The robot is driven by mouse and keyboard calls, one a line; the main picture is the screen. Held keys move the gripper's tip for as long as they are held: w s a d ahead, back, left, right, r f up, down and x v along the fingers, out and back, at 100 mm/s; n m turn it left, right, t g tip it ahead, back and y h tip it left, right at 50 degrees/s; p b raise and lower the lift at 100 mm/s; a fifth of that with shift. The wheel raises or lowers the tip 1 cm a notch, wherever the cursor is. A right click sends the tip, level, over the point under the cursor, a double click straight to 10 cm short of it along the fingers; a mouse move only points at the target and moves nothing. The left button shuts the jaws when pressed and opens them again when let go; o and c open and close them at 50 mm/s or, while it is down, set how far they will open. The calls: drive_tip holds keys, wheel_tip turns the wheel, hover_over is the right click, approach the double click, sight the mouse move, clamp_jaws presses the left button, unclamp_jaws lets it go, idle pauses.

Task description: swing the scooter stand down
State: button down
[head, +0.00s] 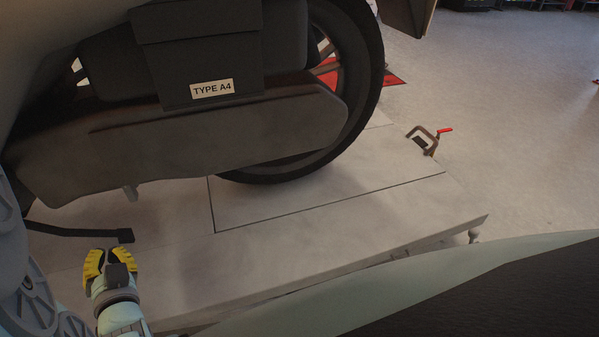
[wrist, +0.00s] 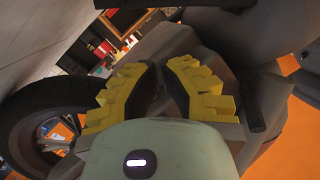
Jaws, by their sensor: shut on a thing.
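The scooter (head: 200,150) stands on the lift platform, with its dark lower body and a wheel in the head view. The stand (head: 80,231) is a thin black bar with a flat foot at its right end, low beneath the body at the left. My gripper (head: 106,253) is at the stand's foot, its yellow fingers pointing toward the scooter. The jaws are shut on the stand; the exact contact is hard to see. In the wrist view the fingers (wrist: 159,68) flank a dark gap, and a dark bar (wrist: 254,100) shows to their right.
The pale lift platform (head: 300,240) has a raised edge and a seam around a panel. A clamp with a red handle (head: 430,138) sits at its far right corner. A label (head: 212,89) reads TYPE A4. Open floor lies to the right.

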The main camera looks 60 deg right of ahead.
drive_tip(key=shift+v, duration=1.2)
drive_tip(key=shift+d+f, duration=0.1)
